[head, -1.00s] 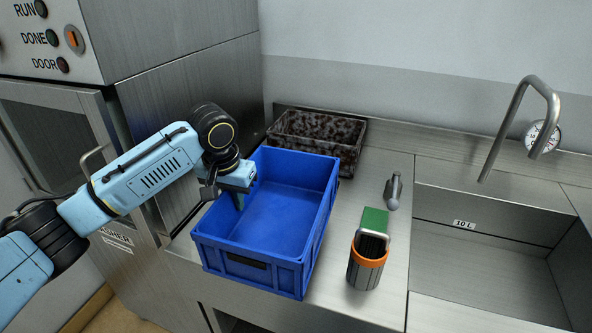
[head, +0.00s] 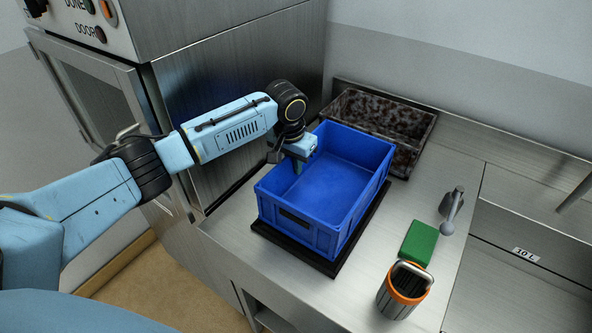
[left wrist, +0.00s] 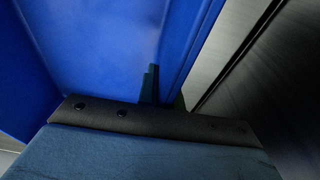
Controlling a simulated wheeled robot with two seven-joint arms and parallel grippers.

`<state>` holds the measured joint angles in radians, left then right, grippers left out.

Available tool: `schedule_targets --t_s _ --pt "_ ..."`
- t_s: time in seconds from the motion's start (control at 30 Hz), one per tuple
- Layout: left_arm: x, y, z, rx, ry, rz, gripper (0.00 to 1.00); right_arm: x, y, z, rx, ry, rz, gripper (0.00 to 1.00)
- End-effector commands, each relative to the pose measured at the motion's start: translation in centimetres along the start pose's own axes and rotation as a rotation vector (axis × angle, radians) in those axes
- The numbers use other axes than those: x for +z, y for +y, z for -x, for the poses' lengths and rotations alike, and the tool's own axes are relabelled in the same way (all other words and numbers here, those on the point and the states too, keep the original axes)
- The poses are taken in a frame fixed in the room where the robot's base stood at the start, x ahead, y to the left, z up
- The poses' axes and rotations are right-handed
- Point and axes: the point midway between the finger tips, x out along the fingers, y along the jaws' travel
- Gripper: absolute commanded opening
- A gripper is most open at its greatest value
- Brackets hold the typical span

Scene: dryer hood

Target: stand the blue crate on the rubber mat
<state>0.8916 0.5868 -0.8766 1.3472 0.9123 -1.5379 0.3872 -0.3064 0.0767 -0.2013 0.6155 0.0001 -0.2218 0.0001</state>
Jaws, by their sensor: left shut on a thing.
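The blue crate (head: 287,225) is upright and empty, over the black rubber mat (head: 322,266) on the steel counter. The mat shows as a dark border along the crate's front and right sides. I cannot tell whether the crate's base rests fully on the mat or hangs just above it. My left gripper (head: 297,165) is shut on the crate's left wall, one finger inside. In the left wrist view the crate's blue wall (left wrist: 100,45) fills much of the picture beside a finger (left wrist: 150,85). My right gripper is not in view.
A dark mottled tray (head: 418,148) stands close behind the crate. To the right are a green block (head: 418,242), an orange-rimmed container (head: 396,304), a grey metal fitting (head: 450,212) and the sink (head: 490,295). The steel machine (head: 230,95) rises at left.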

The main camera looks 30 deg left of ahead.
Motion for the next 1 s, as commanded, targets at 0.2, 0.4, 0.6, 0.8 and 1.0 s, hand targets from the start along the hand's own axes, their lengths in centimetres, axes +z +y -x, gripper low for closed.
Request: schedule_targets --t_s 0.2,0.4,0.6,0.8,1.0 --pt "0.2 0.1 -2.0 0.002 0.004 0.000 0.00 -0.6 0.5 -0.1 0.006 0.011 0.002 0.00" --pt "0.2 0.0 -2.0 0.002 0.004 0.000 0.00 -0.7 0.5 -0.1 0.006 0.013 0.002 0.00" --pt "0.3 0.0 -2.4 0.001 0.001 0.000 0.12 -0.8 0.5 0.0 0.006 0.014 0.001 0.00" --pt "0.3 0.0 -2.4 0.001 0.001 0.000 0.29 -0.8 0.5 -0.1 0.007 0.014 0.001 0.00" --pt "0.3 0.0 -2.3 0.000 0.002 0.000 0.29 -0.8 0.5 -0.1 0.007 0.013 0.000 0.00"
